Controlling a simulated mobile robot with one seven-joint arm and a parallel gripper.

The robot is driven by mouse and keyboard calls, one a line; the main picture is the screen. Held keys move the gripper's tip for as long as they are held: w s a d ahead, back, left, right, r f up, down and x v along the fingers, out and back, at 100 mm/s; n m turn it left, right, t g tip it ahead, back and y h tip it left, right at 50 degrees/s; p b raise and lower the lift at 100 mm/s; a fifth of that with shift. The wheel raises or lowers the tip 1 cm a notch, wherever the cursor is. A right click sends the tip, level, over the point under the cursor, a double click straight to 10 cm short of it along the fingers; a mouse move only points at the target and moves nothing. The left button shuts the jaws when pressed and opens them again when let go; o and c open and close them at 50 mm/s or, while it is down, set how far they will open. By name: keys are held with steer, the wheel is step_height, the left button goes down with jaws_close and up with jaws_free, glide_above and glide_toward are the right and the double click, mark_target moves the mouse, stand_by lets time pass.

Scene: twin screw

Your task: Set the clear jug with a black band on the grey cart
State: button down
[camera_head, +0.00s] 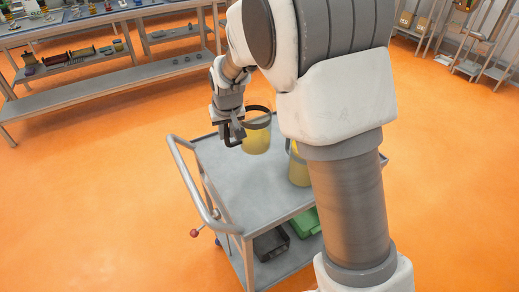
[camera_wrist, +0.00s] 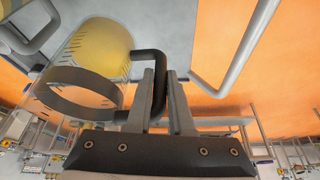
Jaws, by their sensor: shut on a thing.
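The clear jug with a black band (camera_head: 257,140) holds something yellow and is over the far part of the grey cart's top (camera_head: 228,182). My gripper (camera_head: 232,132) is at its left side. In the wrist view, my gripper's fingers (camera_wrist: 166,90) are shut on the jug's black handle (camera_wrist: 155,66). The jug's yellow body (camera_wrist: 96,48) and dark band (camera_wrist: 75,88) show left of the fingers, with grey cart top (camera_wrist: 176,35) beyond. I cannot tell whether the jug's base touches the cart top.
Another yellow-filled vessel (camera_head: 298,170) stands on the cart to the right, partly hidden by my arm. The cart's front left top is bare. A push handle (camera_head: 190,182) runs along its left. Dark and green bins (camera_head: 305,224) sit on its lower shelf. A long bench (camera_head: 110,80) stands behind.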

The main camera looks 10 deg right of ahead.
step_height(320, 180, down, 8)
steer(key=shift+b, duration=0.4)
steer(key=shift+f, duration=0.15)
steer(key=c, duration=0.8)
jaws_free()
steer(key=shift+f, duration=0.1)
